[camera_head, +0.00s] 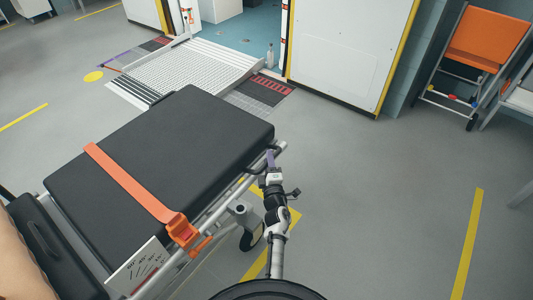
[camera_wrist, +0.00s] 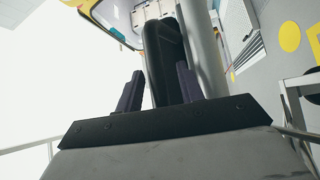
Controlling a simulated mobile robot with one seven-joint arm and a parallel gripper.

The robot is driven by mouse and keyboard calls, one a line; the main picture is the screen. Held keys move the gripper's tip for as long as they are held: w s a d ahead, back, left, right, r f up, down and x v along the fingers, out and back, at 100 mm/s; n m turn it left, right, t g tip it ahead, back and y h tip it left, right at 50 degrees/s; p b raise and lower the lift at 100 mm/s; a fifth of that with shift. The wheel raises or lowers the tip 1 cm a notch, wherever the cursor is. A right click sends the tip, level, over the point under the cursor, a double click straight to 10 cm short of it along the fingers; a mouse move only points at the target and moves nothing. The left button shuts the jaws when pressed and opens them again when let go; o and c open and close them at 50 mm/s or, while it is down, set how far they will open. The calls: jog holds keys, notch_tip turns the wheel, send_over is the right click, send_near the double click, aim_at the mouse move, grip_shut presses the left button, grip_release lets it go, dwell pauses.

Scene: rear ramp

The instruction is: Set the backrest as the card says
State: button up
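The stretcher has a long black padded section (camera_head: 160,170), crossed by an orange strap (camera_head: 130,185) with an orange buckle. A second black pad (camera_head: 45,250) is at the lower left; I cannot tell which pad is the backrest. A white card (camera_head: 140,266) with dark and red marks stands at the stretcher's side; its text is too small to read. My gripper (camera_head: 271,158) is at the stretcher's near right corner, by a black handle (camera_head: 254,168). In the wrist view my gripper (camera_wrist: 160,88) has its fingers apart, with the black handle (camera_wrist: 165,45) between or just beyond them; contact is unclear.
A pale metal rail (camera_wrist: 205,50) runs beside the handle. An orange folding seat (camera_head: 487,38) is at the upper right.

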jog(key=shift+w, duration=0.1)
jog(key=shift+r, duration=0.1)
jog(key=shift+c, duration=0.5)
grip_shut()
notch_tip(320, 180, up, 15)
jog(key=s+a+n+t+y+p, duration=0.1)
jog(key=s+n+p, duration=0.1)
jog(key=p, duration=0.2)
jog(key=shift+s+a+n+t, duration=0.15)
jog(key=shift+a+n+t, duration=0.25)
